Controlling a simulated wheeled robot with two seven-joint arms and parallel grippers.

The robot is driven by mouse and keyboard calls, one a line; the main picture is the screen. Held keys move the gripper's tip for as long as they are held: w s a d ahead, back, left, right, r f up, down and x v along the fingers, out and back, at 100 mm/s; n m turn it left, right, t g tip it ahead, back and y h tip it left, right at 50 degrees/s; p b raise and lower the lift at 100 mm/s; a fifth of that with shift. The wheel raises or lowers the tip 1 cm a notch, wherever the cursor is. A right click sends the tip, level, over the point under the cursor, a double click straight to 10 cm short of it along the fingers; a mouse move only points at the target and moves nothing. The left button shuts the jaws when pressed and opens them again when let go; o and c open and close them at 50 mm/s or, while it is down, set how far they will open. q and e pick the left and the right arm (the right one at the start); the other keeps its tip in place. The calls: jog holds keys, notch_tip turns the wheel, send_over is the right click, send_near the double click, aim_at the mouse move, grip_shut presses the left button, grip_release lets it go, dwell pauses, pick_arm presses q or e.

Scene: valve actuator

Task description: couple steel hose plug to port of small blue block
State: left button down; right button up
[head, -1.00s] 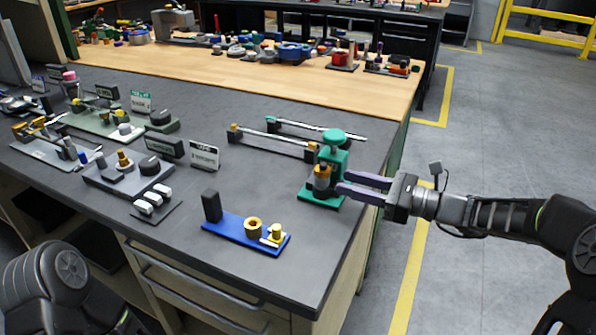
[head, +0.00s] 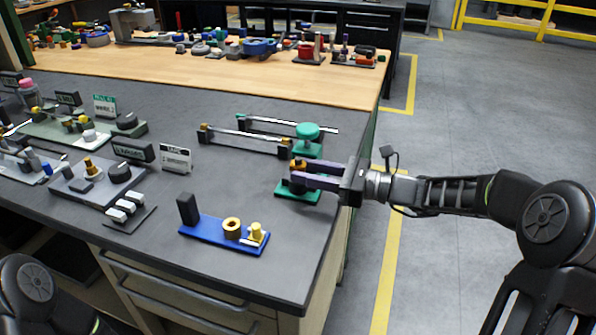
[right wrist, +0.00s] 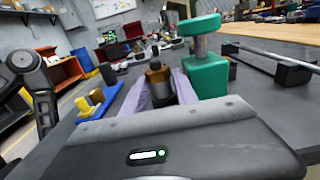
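The steel hose plug (head: 298,171), a short grey cylinder with a brass collar, stands upright at the green stand (head: 296,193); it also shows in the right wrist view (right wrist: 157,82). My right gripper (head: 300,173) has its two purple fingers on either side of the plug. The fingers look open, though contact is hard to judge. The small blue block (head: 208,232) lies near the table's front edge, carrying a brass ring port (head: 232,226), a yellow-brass fitting (head: 256,233) and a dark upright block. My left gripper is out of view.
The stand's green round knob (head: 308,131) rises close behind the right fingers. Rods on dark supports (head: 247,138) lie behind. Grey fixtures (head: 93,180) and small signs fill the table's left. Dark tabletop between stand and blue block is clear.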

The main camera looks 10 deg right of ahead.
aim_at(286, 179)
jog(key=shift+x, duration=2.6)
grip_shut()
